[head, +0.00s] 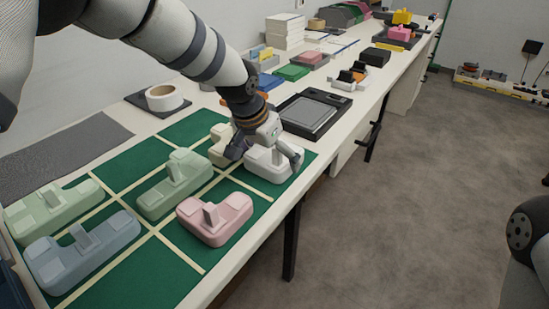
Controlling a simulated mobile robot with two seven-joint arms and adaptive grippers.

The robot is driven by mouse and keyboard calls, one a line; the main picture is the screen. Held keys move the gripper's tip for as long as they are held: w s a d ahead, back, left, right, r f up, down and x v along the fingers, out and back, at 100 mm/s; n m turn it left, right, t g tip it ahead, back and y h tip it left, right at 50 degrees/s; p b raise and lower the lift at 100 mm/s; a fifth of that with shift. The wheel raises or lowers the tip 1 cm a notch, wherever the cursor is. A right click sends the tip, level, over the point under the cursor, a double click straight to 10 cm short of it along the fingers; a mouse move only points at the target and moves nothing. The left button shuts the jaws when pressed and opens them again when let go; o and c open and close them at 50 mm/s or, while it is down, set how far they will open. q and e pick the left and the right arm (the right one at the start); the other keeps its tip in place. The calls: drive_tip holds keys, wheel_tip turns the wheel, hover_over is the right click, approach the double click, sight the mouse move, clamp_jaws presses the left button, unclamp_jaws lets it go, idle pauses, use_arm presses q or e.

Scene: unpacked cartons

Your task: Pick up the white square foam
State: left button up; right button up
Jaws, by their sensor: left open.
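The white foam block (268,168) sits on the green mat (190,248) at its far right corner, near the table's front edge. My left gripper (268,160) is open directly over the white block, with one finger at its left side and the other toward its right. Whether the fingers touch the block cannot be told. The gripper hides part of the block's top. A cream block (218,146) stands just left of the gripper. My right gripper is not in view.
Pink (214,220), green (174,184), pale green (52,212) and blue (82,252) blocks stand in taped cells. A black tray device (310,116) lies beyond the white block. A tape roll (164,97) is at the back.

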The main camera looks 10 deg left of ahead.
use_arm(q)
drive_tip(key=shift+r, duration=0.1)
drive_tip(key=shift+c, duration=0.6)
drive_tip(key=c, duration=0.5)
